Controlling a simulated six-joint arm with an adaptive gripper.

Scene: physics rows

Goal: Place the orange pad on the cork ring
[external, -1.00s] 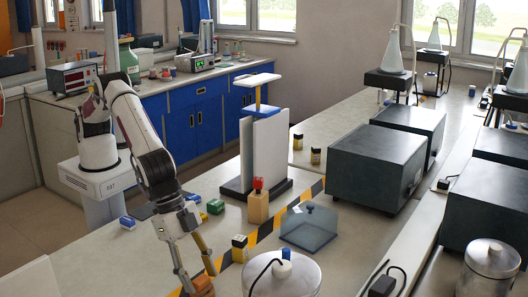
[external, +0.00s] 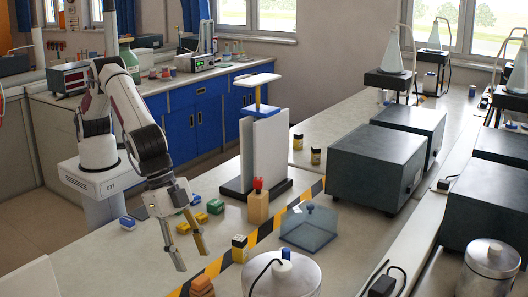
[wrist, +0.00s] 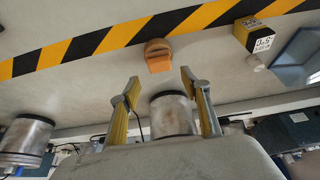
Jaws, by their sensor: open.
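The orange pad (external: 202,283) is at the near end of the striped tape in the external view, on what looks like a layered orange-brown stack. It also shows in the wrist view (wrist: 158,52), beyond my fingertips and beside the tape. I cannot make out the cork ring as a separate thing; whether it lies under the pad I cannot tell. My gripper (external: 191,262) is open with nothing between its fingers. It is above and to the left of the pad in the external view and apart from it. Its two fingers show in the wrist view (wrist: 160,84).
Yellow-and-black tape (external: 222,263) crosses the bench. A small yellow-black block (external: 240,248), a metal canister (external: 284,275), a glass cover (external: 311,227) and a wooden block with a red top (external: 258,204) stand nearby. Small coloured blocks (external: 201,218) lie behind my gripper.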

